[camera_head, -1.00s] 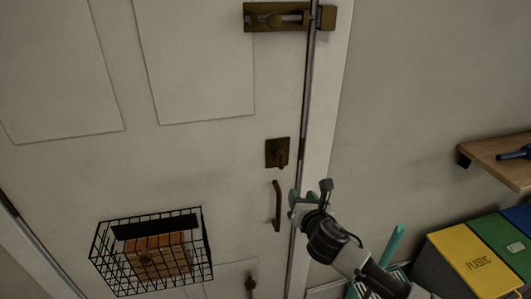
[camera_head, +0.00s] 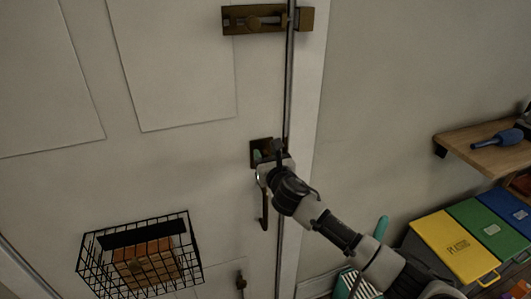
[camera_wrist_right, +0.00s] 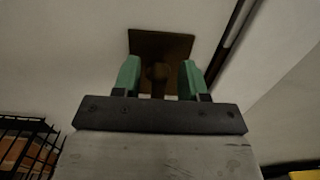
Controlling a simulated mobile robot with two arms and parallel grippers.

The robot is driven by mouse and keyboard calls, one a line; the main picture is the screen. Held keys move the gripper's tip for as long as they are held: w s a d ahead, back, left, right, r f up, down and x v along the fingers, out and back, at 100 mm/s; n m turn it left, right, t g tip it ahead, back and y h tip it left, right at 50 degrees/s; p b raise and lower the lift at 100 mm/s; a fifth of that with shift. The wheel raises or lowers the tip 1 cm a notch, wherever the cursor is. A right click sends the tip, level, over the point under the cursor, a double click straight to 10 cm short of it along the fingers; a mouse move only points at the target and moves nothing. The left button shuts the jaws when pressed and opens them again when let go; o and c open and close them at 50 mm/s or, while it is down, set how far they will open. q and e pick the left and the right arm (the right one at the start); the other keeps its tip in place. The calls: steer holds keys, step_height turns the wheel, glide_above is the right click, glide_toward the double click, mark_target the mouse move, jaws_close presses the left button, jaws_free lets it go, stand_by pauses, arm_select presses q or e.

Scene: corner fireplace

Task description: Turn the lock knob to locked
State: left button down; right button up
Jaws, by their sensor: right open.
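The lock is a dark brown square plate (camera_head: 257,146) on the white door, above the curved door handle (camera_head: 264,209). In the right wrist view the plate (camera_wrist_right: 172,48) has a brown knob (camera_wrist_right: 158,74) sticking out of it. My right gripper (camera_head: 266,158) is at the lock and hides much of it in the head view. In the right wrist view its two green fingertips (camera_wrist_right: 160,77) are open, one on each side of the knob, with gaps visible. The knob's turn position is hard to tell. My left gripper is not in view.
A brass slide bolt (camera_head: 255,20) is higher on the door. A black wire basket (camera_head: 140,255) with a brown block hangs at the lower left. Yellow, green and blue bins (camera_head: 455,246) and a wooden shelf (camera_head: 485,150) stand at the right.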

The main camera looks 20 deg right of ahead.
steer(key=shift+w, duration=0.45)
jaws_close()
